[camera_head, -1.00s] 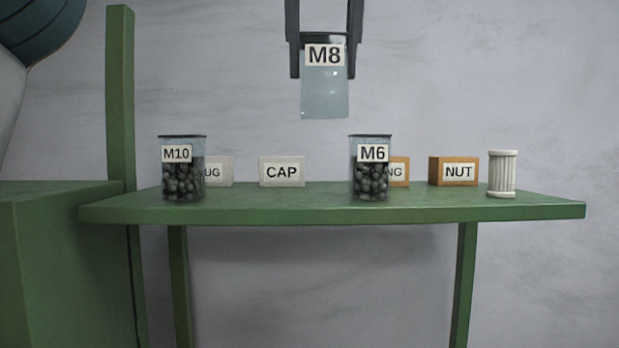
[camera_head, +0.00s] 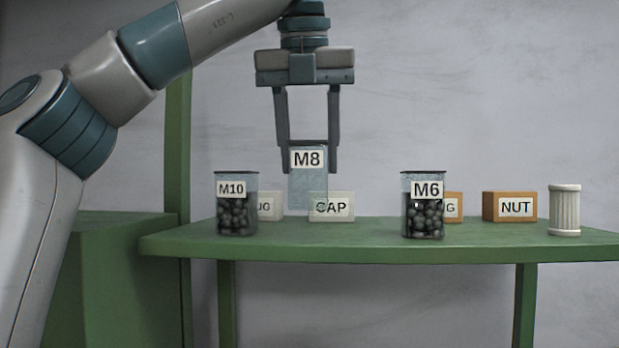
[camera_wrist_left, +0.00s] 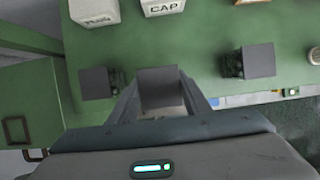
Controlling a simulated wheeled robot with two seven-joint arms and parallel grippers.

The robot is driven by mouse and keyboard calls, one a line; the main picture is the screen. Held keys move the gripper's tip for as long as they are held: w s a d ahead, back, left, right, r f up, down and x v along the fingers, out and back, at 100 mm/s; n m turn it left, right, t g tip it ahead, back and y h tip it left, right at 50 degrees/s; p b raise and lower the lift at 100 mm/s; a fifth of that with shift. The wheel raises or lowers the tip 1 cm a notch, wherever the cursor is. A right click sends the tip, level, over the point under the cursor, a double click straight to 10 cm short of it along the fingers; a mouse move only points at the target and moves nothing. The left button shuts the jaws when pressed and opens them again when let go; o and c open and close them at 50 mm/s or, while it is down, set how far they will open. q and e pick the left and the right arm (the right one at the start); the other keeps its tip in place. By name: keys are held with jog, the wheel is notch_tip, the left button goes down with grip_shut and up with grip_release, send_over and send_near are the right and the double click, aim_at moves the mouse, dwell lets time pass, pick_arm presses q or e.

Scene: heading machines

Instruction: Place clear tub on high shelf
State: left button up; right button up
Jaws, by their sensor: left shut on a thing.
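The clear tub labelled M8 (camera_head: 308,186) looks empty and hangs upright between the fingers of my left gripper (camera_head: 308,160), which is shut on it. The tub is in front of the CAP box and appears to be above the green shelf (camera_head: 360,240); its exact gap to the shelf is hard to tell. In the left wrist view the tub's dark top (camera_wrist_left: 160,88) shows between the fingers, over the shelf's front part. My right gripper is not in view.
The M10 tub (camera_head: 237,215) stands left and the M6 tub (camera_head: 423,215) right, both with dark balls. Behind are the CAP box (camera_head: 340,207), a partly hidden pale box (camera_head: 269,206), a NUT box (camera_head: 510,207) and a partly hidden orange box (camera_head: 453,207). A white ribbed cylinder (camera_head: 564,210) stands right.

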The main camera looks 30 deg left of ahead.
aim_at(310, 178)
pick_arm(q)
jog(key=shift+d, duration=0.1)
jog(key=shift+f, duration=2)
jog(key=shift+f, duration=0.1)
jog(key=o, duration=1.3)
jog(key=shift+o, duration=0.2)
jog(key=p+v, duration=0.1)
jog(key=v, duration=1.1)
